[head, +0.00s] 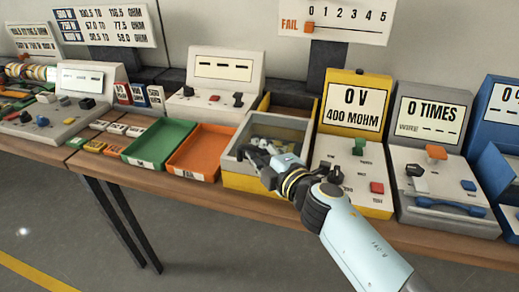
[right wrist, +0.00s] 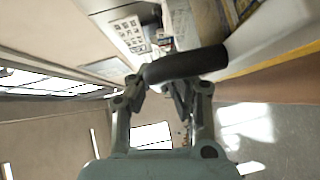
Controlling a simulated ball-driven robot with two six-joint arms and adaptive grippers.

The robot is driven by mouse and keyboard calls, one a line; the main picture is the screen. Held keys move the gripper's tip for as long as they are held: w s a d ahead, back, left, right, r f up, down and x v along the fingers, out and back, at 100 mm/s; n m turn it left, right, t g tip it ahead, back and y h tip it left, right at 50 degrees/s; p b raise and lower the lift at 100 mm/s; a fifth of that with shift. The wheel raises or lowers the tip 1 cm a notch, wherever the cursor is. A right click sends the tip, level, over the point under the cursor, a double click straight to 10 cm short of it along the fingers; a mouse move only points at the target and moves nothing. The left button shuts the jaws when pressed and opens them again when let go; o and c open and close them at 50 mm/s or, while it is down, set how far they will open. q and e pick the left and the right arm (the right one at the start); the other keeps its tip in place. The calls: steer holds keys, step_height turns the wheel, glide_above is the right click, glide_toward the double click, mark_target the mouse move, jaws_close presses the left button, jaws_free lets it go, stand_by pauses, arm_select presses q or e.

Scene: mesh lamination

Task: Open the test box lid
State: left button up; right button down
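The test box (head: 240,182) is yellow with a grey rim and stands at the table's front edge in the head view. Its top looks grey and see-through, with small pale parts inside; the lid looks down, though my gripper covers part of it. My right gripper (head: 256,152) is over the front of the box. In the right wrist view my right gripper (right wrist: 160,88) has its fingers apart. A thick dark bar (right wrist: 188,66), perhaps a handle, lies across the fingertips; whether they touch it is unclear. My left gripper is not in view.
A green tray (head: 160,141) and an orange tray (head: 201,152) stand left of the box. A yellow meter (head: 352,150) stands close on its right, with a grey wire tester (head: 430,165) beyond. The floor in front of the table is clear.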

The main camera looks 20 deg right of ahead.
mark_target(279, 117)
steer(key=shift+w+r, duration=0.1)
steer(key=w+d, duration=0.1)
steer(key=w, duration=0.1)
steer(key=w+d+b, duration=0.1)
steer(key=w+d, duration=0.1)
steer(key=w, duration=0.1)
steer(key=w+d, duration=0.2)
steer(key=w, duration=0.1)
steer(key=shift+d, duration=0.2)
steer(key=w+d+b, duration=0.1)
steer(key=w+d, duration=0.1)
steer(key=w, duration=0.1)
steer(key=w+d+b, duration=0.2)
steer(key=w, duration=0.1)
steer(key=w+d+b, duration=0.1)
steer(key=w+d, duration=0.1)
steer(key=w, duration=0.1)
steer(key=shift+d+b, duration=0.1)
steer(key=shift+b, duration=0.25)
steer(key=shift+w+d, duration=0.3)
steer(key=shift+w, duration=0.25)
steer(key=c, duration=1.6)
jaws_free()
steer(key=shift+o, duration=0.2)
steer(key=shift+s, duration=0.1)
